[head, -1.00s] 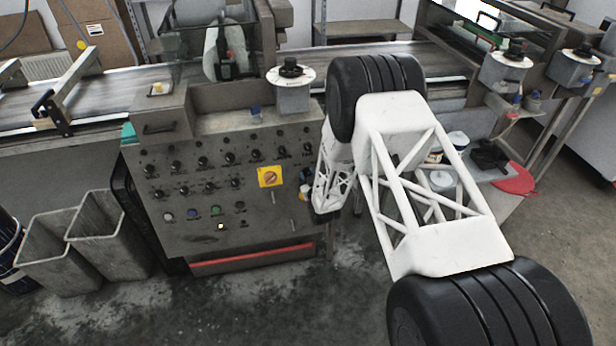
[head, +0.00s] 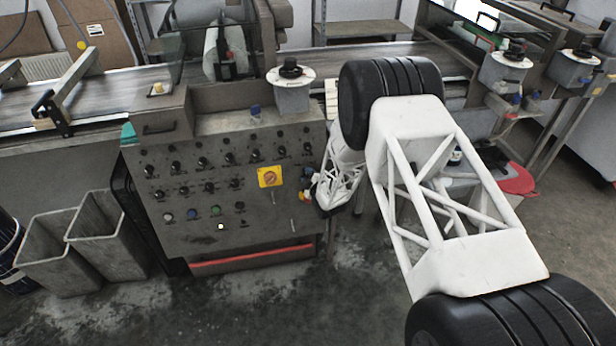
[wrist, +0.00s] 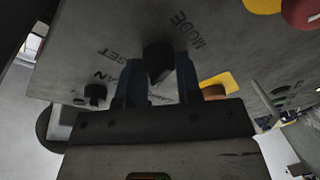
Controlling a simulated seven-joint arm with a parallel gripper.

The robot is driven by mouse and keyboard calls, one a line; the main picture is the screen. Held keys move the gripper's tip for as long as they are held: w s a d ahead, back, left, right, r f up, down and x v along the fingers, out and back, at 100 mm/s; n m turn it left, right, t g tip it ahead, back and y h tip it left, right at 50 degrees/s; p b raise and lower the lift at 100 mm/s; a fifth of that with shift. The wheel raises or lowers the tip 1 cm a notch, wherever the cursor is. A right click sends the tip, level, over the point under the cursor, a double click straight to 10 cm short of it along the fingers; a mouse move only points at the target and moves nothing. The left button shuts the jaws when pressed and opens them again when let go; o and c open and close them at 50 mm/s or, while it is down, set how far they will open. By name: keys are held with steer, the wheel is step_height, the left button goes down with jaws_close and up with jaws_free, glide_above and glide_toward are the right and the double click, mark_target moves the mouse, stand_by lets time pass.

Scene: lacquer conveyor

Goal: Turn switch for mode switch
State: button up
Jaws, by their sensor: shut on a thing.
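The mode switch is a black knob (wrist: 158,54) on a grey panel, with the lettering MODE beside it in the wrist view. My gripper (wrist: 158,80) has one dark blue finger on each side of this knob and is shut on it. The fingers hide part of the knob and its markings, so its setting cannot be read. In the head view, my white wrist is at the right edge of the control cabinet (head: 205,240); it hides the fingertips and the mode switch there.
A yellow plate with an orange rotary switch (head: 270,176) is left of my wrist. Several black knobs and coloured buttons cover the cabinet front. Another black knob (wrist: 95,92) is left of my fingers in the wrist view. Two grey bins (head: 105,235) stand on the floor at left.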

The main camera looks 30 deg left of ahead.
steer(key=shift+n, duration=0.9)
steer(key=o, duration=0.9)
steer(key=shift+s+d, duration=0.1)
steer(key=shift+d, duration=0.05)
steer(key=shift+v, duration=3.75)
steer(key=shift+r, duration=0.15)
